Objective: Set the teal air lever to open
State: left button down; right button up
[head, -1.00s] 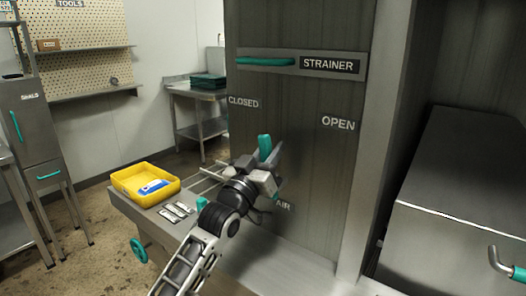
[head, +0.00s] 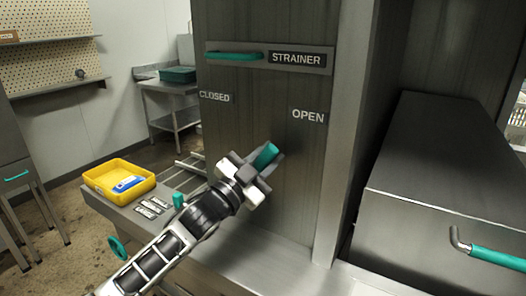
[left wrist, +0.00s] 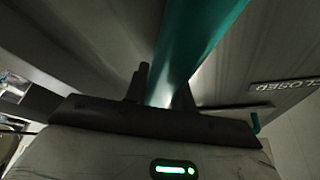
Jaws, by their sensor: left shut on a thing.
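The teal air lever (head: 266,155) is on the dark metal panel, below and between the CLOSED label (head: 214,97) and the OPEN label (head: 308,116). Its tip leans up and to the right, toward OPEN. My left gripper (head: 256,168) is shut on the lever and hides its lower part and the AIR label. In the left wrist view the teal lever (left wrist: 200,45) runs up from between the fingers (left wrist: 160,88). The CLOSED label (left wrist: 285,85) shows at the right there. My right gripper is not in view.
Above is the STRAINER drawer (head: 297,58) with a teal handle. A yellow tray (head: 104,190) with a blue-and-white item sits on the bench at left. A grey metal box (head: 440,170) with a teal-gripped handle (head: 497,258) stands at right.

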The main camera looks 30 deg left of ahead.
pick_arm(q)
jog(key=shift+d+f+m, duration=0.15)
jog(key=shift+f+m, duration=0.05)
jog(key=shift+m, duration=0.2)
jog(key=c, duration=1.2)
grip_release()
jog(key=shift+o, duration=0.2)
jog(key=b+v, duration=0.3)
jog(key=v, duration=1.3)
jog(key=shift+r, duration=0.2)
jog(key=s+d+f+n+g+y, duration=0.2)
jog(key=d+f+n+g, duration=0.1)
jog(key=f, duration=0.6)
jog(key=s+d+f+n+g+y, duration=0.2)
jog(key=d+f+n+g, duration=0.15)
jog(key=f, duration=0.65)
jog(key=s+d+f+n+g, duration=0.2)
jog(key=s+d+f+g, duration=0.1)
jog(key=s+d+f, duration=0.4)
notch_tip(320, 180, down, 2)
jog(key=shift+s+d+f+g+h, duration=0.2)
jog(key=shift+s+d+g+h, duration=0.2)
jog(key=shift+d, duration=0.4)
